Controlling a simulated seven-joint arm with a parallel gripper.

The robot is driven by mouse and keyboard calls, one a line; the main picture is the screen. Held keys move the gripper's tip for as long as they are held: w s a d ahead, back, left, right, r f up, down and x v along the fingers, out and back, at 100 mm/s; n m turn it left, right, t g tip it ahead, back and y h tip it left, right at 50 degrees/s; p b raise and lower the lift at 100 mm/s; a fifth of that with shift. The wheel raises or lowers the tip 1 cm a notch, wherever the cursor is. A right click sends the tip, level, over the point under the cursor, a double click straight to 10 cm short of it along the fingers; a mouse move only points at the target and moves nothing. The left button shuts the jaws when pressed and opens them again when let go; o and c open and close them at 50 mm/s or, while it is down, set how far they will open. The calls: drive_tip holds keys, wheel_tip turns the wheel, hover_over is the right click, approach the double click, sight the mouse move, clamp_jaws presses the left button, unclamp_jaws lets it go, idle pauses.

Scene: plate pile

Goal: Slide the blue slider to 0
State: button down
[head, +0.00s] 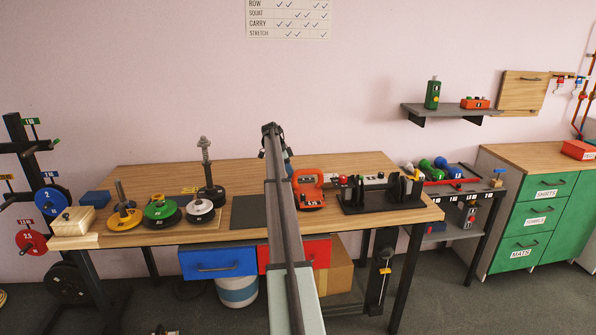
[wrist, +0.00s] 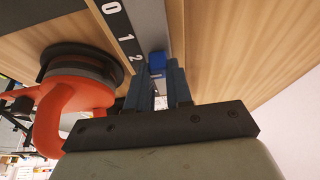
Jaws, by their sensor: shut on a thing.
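The blue slider (wrist: 157,61) is a small block on a grey track (wrist: 152,28) beside a black number strip (wrist: 124,36) with white 0, 1 and 2 in the wrist view. It sits roughly level with the 2, and the 0 is farther up the strip. My gripper (wrist: 160,76) has its two dark fingers closed around the slider; their tips partly hide its lower side. In the head view my arm stands in front of this spot and hides the slider and strip.
An orange kettlebell (head: 310,187) stands close beside the gripper; its orange handle (wrist: 48,120) shows in the wrist view. Weight plates (head: 160,209) stand on the wooden table (head: 240,178) to the left. A black rack (head: 380,199) stands to the right.

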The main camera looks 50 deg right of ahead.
drive_tip(key=w+a, duration=0.4)
drive_tip(key=shift+w+a, duration=0.4)
drive_tip(key=c, duration=1)
unclamp_jaws()
drive_tip(key=v, duration=1.4)
